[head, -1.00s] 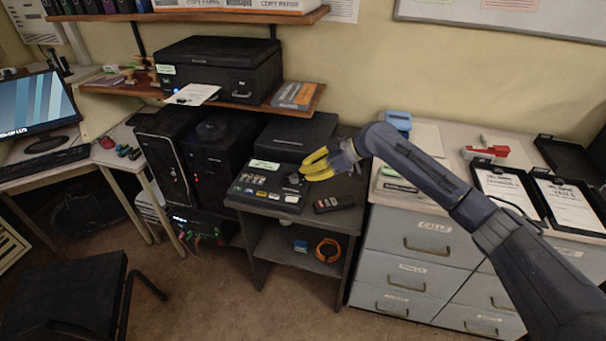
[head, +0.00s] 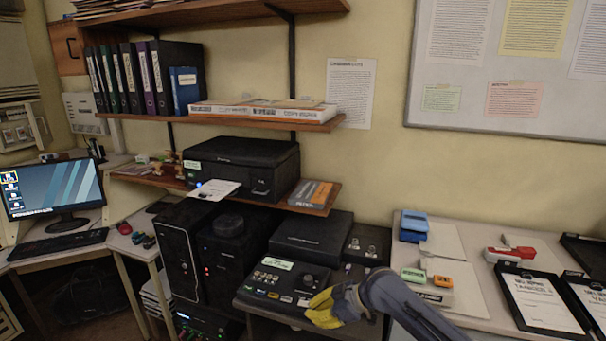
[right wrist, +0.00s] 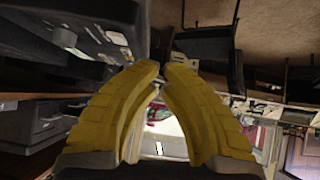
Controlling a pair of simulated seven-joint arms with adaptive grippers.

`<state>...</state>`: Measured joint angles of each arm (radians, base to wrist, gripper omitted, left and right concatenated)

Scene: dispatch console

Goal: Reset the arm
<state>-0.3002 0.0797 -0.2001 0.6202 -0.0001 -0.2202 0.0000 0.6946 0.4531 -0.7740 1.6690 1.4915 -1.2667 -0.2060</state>
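My right arm (head: 405,308) reaches in from the lower right in the head view. Its yellow right gripper (head: 312,310) is at the front right edge of the black button console (head: 272,280), overlapping it in the picture. Whether they touch cannot be told. In the right wrist view the two yellow fingers of the right gripper (right wrist: 163,68) curve inward until their tips almost meet, with nothing visible held between them. My left gripper is not in view.
A black printer (head: 242,165) sits on the lower wooden shelf (head: 325,204) above the console. Black computer towers (head: 185,255) stand left of it. A blue box (head: 413,226), a red stapler-like item (head: 515,254) and clipboards (head: 540,302) lie on the right counter.

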